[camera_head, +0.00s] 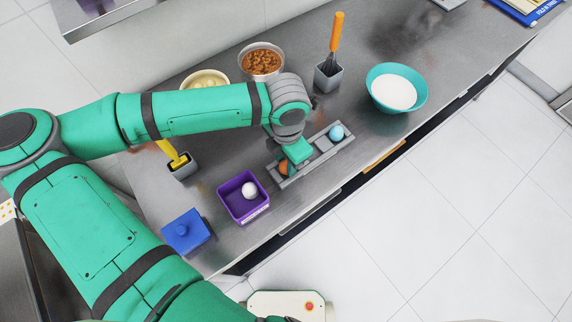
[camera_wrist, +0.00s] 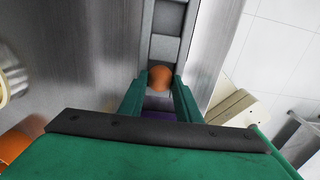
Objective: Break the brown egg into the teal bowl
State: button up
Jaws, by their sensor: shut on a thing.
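The brown egg (camera_head: 284,168) sits at the near-left end of a grey egg holder (camera_head: 318,153). My gripper (camera_head: 290,160) is down over that end of the holder, its fingers shut on the egg. In the wrist view the egg (camera_wrist: 161,77) shows between the two green fingertips (camera_wrist: 160,88). I cannot tell whether the egg still touches the holder. The teal bowl (camera_head: 422,97) stands at the right of the counter with white contents, apart from my gripper.
A blue egg (camera_head: 337,132) sits at the holder's far end. A purple box (camera_head: 234,207) with a white egg (camera_head: 249,190), a blue lidded box (camera_head: 186,232), a whisk in a grey cup (camera_head: 328,78) and a bowl of brown pieces (camera_head: 261,62) stand around. The counter's front edge is close.

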aim_at(286, 162)
jog(key=shift+r, duration=1.7)
jog(key=shift+r, duration=0.1)
jog(key=shift+r, duration=1.65)
